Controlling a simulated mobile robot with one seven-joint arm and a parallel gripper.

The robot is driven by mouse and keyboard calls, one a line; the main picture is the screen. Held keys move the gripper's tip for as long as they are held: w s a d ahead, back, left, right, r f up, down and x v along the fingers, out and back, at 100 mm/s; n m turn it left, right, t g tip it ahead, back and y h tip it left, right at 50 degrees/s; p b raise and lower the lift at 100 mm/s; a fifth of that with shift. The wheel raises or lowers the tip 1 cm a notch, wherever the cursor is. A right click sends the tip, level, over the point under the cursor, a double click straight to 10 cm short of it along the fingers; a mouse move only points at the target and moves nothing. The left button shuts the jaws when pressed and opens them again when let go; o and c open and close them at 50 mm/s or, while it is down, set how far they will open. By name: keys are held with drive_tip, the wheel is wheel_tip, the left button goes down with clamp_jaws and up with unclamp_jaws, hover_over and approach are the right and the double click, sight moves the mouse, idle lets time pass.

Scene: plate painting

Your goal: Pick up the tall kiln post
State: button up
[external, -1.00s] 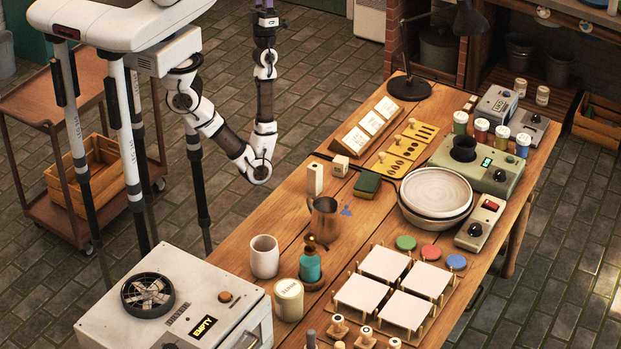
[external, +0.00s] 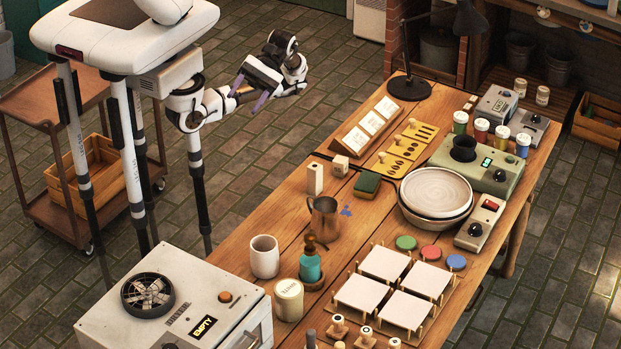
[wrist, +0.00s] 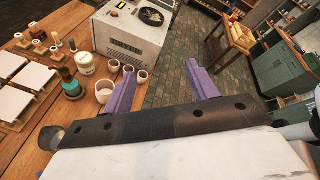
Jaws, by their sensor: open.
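The tall kiln post (external: 315,178) is a pale upright block on the wooden table, in the external view. A shorter pale block (external: 340,166) stands to its right. The copper pitcher (external: 323,217) stands just in front of the post. My gripper (external: 250,92) is raised off the table's far left side, apart from the post, with its purple fingers pointing down and left. In the wrist view my gripper (wrist: 160,66) has its two purple fingers spread apart with nothing between them. I cannot make out the post in the wrist view.
A green sponge (external: 367,184) lies right of the post. The floor under my gripper is clear.

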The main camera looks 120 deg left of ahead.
drive_tip(key=w+a+f+n+t+y+b, duration=0.1)
drive_tip(key=w+a+f+n+y, duration=0.1)
drive_tip(key=w+a+f+y, duration=0.3)
drive_tip(key=w+a+f+n+y, duration=0.1)
drive_tip(key=w+f+n+y, duration=0.1)
drive_tip(key=f, duration=0.5)
drive_tip(key=n+g+y+b, duration=0.2)
drive_tip(key=n+y, duration=0.3)
drive_tip(key=y, duration=0.2)
hover_over(315, 166)
wheel_tip(315, 166, down, 10)
wheel_tip(315, 166, down, 8)
drive_tip(key=shift+w+a+r+p, duration=0.1)
drive_tip(key=shift+w+r+p, duration=0.05)
drive_tip(key=shift+r+p, duration=0.15)
drive_tip(key=shift+s+f+p, duration=0.2)
drive_tip(key=shift+f+p, duration=0.3)
drive_tip(key=shift+f, duration=2.75)
drive_tip(key=c, duration=1.2)
